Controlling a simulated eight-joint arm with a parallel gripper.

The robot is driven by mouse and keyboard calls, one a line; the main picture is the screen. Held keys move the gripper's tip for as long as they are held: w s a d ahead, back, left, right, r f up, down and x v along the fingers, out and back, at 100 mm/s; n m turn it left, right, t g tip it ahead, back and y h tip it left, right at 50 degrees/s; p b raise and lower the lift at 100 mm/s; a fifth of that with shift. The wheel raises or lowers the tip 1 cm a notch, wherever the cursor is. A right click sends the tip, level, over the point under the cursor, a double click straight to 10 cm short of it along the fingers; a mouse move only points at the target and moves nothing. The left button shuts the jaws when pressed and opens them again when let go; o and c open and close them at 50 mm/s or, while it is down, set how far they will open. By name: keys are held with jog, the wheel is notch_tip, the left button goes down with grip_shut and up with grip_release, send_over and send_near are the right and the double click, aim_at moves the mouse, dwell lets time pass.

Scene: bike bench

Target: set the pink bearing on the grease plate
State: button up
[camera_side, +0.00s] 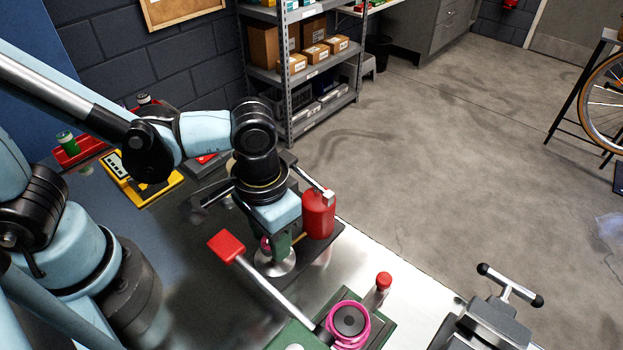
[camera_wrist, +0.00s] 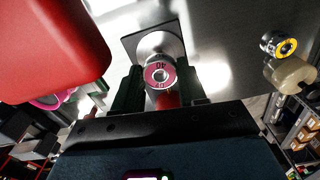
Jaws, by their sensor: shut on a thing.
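The pink bearing (camera_wrist: 160,74) is a ring with a metal centre. It sits between the two green fingers of my gripper (camera_wrist: 158,84) in the wrist view. In the side view my gripper (camera_side: 276,244) points down, shut on the bearing, whose pink edge (camera_side: 265,244) shows beside the fingers. The grease plate (camera_side: 277,264) is a round shiny disc right below. In the wrist view the plate (camera_wrist: 158,45) shows behind the bearing, on a dark square base. I cannot tell whether the bearing touches the plate.
A red-handled lever (camera_side: 227,246) stands close in front of the plate. A red bottle (camera_side: 318,214) is just right of my gripper. A pink coil (camera_side: 350,326) and a small red-capped bottle (camera_side: 383,281) are nearer the front. A yellow-ringed part (camera_wrist: 279,46) lies to the right in the wrist view.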

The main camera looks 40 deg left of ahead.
jog(key=shift+f, duration=1)
jog(key=shift+f, duration=0.55)
dwell(0.6)
jog(key=o, duration=0.8)
jog(key=shift+r, duration=0.1)
jog(key=shift+r, duration=5.35)
jog(key=w+a+t, duration=0.2)
jog(key=a, duration=0.3)
jog(key=w+a+r+n+t, duration=0.1)
jog(key=w+a+t, duration=0.1)
jog(key=a, duration=0.4)
jog(key=w+a+t, duration=0.2)
jog(key=a+t, duration=0.1)
jog(key=a, duration=0.2)
jog(key=shift+w+a+r, duration=0.25)
jog(key=shift+w+a, duration=0.05)
